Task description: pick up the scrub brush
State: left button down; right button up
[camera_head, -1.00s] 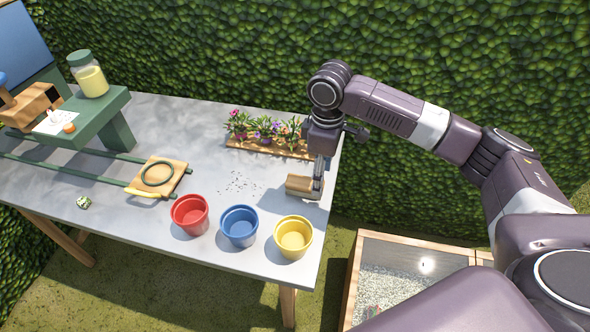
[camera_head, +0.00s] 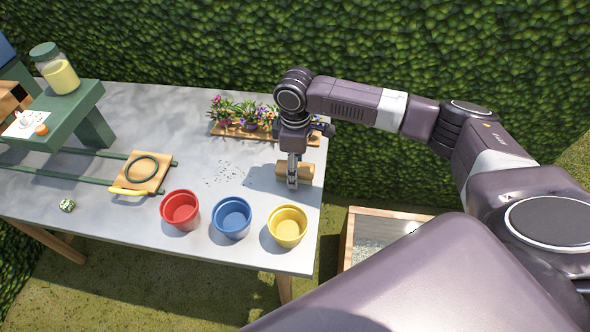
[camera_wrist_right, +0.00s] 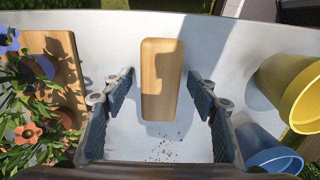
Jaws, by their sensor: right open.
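The scrub brush, a tan wooden block (camera_head: 307,172), lies near the right end of the grey table. It also shows in the right wrist view as an upright-looking wooden block (camera_wrist_right: 161,82). My right gripper (camera_head: 292,184) is over the brush, pointing down. In the right wrist view my right gripper (camera_wrist_right: 163,105) is open, with one finger on each side of the block and gaps between them. No contact shows. The brush's bristles are hidden. My left gripper is out of view.
Red (camera_head: 180,210), blue (camera_head: 232,217) and yellow (camera_head: 288,225) pots stand along the table's front edge. A wooden board with flowers (camera_head: 262,122) lies behind the brush. A wooden tray with a ring (camera_head: 143,170) and a green stand (camera_head: 62,115) are at left. Dark specks lie mid-table.

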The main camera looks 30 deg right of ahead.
jog(key=shift+c, duration=0.6)
jog(key=c, duration=1.2)
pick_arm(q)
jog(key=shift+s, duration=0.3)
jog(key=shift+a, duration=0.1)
pick_arm(e)
jog(key=shift+r, duration=0.1)
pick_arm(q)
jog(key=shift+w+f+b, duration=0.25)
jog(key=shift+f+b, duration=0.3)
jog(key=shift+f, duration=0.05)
pick_arm(e)
notch_tip(320, 180, up, 20)
jog(key=shift+f, duration=0.1)
